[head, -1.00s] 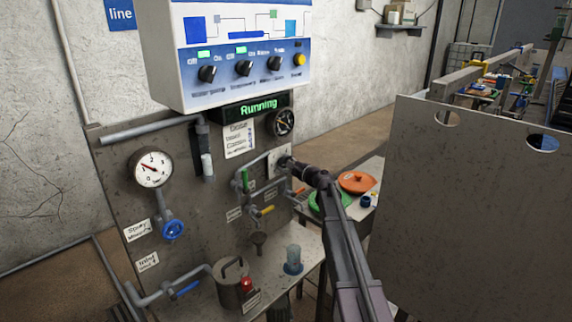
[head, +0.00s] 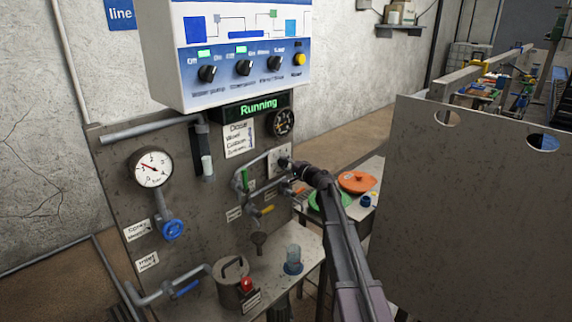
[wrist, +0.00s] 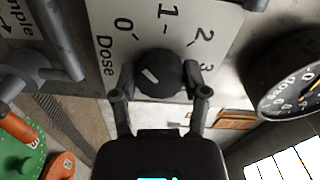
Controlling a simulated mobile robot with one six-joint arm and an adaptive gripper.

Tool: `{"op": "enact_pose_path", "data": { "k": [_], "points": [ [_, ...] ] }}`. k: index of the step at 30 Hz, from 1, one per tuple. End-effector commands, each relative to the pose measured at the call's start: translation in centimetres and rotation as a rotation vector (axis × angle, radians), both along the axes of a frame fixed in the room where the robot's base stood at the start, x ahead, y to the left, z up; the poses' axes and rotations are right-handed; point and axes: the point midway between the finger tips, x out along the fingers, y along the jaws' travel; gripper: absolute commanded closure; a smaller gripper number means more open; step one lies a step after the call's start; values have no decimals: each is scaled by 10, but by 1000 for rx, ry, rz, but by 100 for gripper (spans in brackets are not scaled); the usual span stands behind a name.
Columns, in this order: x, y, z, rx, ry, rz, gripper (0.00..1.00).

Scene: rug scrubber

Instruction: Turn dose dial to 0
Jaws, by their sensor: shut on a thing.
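The dose dial (wrist: 158,68) is a round dark knob with a short pale mark on its face. It sits on a pale plate (wrist: 106,22) printed with "Dose" and the numbers 0, 1, 2 and 3. The mark slants toward the side of the 0, but I cannot tell its exact reading. My gripper (wrist: 160,80) is shut on the dial, one finger on each side. In the head view my gripper (head: 293,166) reaches the small plate (head: 280,153) at the panel's right edge, and the dial is mostly hidden there.
A round black gauge (wrist: 297,88) is right of the dial. Pipes with coloured valve handles (head: 267,210) are left of my gripper. A control box (head: 240,75) reading "Running" hangs above. A tall grey panel (head: 480,190) stands right of my arm.

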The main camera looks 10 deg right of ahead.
Motion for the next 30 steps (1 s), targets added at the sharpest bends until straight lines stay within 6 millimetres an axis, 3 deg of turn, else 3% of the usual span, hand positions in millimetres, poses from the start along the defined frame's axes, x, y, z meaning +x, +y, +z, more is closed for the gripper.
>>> {"op": "enact_pose_path", "data": {
  "k": [16,17,19,20,30],
  "points": [
    [2,-1,1,-24,-20,-5,89],
    [2,-1,1,-24,-20,-4,32],
    [2,-1,1,-24,-20,-4,11],
    [2,-1,1,-24,-19,-3,7],
    [0,0,0,-25,-18,-1,7]
  ]
}}
